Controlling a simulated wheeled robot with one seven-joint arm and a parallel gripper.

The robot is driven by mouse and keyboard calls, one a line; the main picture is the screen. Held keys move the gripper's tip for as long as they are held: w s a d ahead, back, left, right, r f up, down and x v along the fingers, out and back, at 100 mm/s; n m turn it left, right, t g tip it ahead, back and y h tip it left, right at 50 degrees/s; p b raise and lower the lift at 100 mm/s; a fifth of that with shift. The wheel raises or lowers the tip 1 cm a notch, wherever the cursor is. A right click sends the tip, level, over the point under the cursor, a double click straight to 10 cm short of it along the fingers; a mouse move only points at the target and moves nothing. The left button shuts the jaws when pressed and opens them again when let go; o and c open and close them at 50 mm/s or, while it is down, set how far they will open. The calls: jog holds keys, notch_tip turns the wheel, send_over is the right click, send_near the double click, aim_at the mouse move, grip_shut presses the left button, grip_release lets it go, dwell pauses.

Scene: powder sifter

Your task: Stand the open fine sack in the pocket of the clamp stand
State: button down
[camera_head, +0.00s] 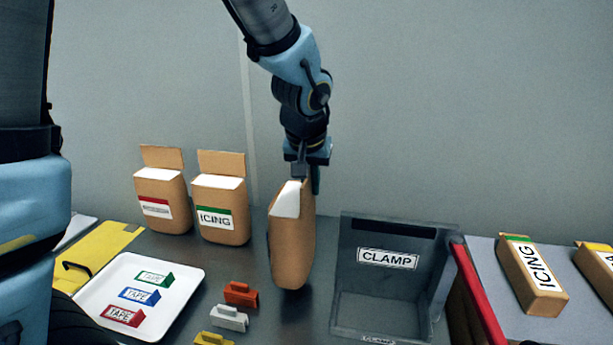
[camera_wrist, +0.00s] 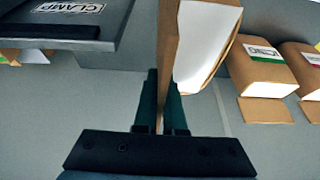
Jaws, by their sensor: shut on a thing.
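A brown paper sack (camera_head: 292,245) with a white top hangs upright from my gripper (camera_head: 306,182), turned side-on to the head camera. No label shows on it, so I cannot tell which sack it is. In the wrist view, the upright flap of this sack (camera_wrist: 168,50) is between the two fingers of my gripper (camera_wrist: 165,105). The grey clamp stand (camera_head: 350,240), marked CLAMP, is just right of the sack, and its pocket looks empty. It also shows at the upper left of the wrist view (camera_wrist: 105,35). I cannot tell how far the sack's base is above the counter.
Two open sacks, one red-striped (camera_head: 161,200) and one green-striped ICING (camera_head: 220,208), stand at the back left. A white tray (camera_head: 190,277) holds tape blocks. Several coloured clips (camera_head: 229,317) lie in front. A red bar (camera_head: 477,300) edges the right platform with lying ICING packs (camera_head: 533,275).

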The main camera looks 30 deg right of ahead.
aim_at(311, 207)
jog(key=shift+f, duration=2.85)
jog(key=c, duration=1.4)
grip_release()
jog(key=shift+f, duration=0.15)
jog(key=shift+c, duration=0.2)
jog(key=o, duration=0.4)
jog(key=shift+o, duration=0.2)
jog(key=shift+r, duration=0.2)
jog(key=b+v, duration=0.2)
jog(key=v, duration=1)
jog(key=shift+s+f, duration=0.1)
